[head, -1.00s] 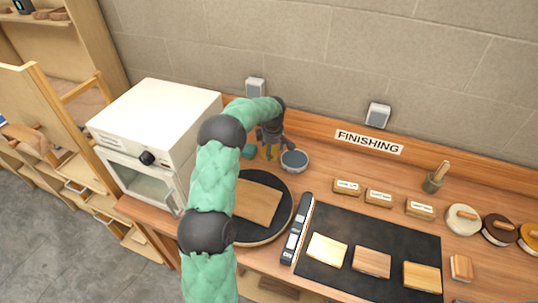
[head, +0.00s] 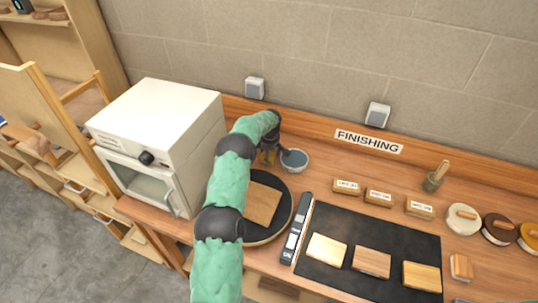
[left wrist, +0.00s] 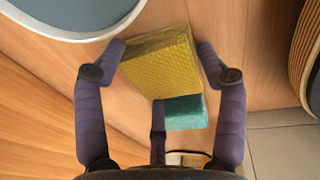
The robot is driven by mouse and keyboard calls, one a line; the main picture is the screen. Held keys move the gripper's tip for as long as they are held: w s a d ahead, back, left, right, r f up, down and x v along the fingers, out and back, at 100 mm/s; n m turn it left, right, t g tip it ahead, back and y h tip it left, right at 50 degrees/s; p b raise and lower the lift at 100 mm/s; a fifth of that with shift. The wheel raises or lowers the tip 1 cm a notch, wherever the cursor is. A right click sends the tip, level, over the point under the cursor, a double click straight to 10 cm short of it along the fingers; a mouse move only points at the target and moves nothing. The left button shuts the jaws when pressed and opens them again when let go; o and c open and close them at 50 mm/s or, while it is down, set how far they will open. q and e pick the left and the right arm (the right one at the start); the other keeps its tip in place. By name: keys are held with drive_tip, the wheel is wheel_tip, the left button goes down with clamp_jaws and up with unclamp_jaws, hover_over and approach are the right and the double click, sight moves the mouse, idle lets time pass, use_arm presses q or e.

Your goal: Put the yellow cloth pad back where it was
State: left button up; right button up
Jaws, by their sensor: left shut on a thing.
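The yellow cloth pad (left wrist: 163,60) is between the purple fingers of my left gripper (left wrist: 165,62) in the left wrist view. The gripper is shut on it. A teal pad (left wrist: 186,112) lies on the bench just beyond the yellow pad in that view. In the head view my left gripper (head: 268,150) is low over the back of the bench, left of the grey bowl (head: 297,161), and largely hides the yellow pad. I cannot tell whether the pad touches the bench. My right gripper is not in view.
A round black turntable (head: 283,217) with a wooden panel (head: 262,205) is in front of the gripper. A white oven (head: 155,120) stands to the left. A dark mat (head: 345,262) with wood samples and labelled blocks (head: 380,198) are to the right.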

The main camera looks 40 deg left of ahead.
sight(270, 158)
use_arm(q)
drive_tip(key=shift+f, duration=0.1)
drive_tip(key=o, duration=1)
drive_tip(key=r, duration=0.4)
drive_tip(key=d+r, duration=0.1)
drive_tip(key=r, duration=0.3)
drive_tip(key=s+r, duration=0.1)
drive_tip(key=r, duration=0.3)
drive_tip(key=shift+s+d+r, duration=0.1)
drive_tip(key=shift+d, duration=0.1)
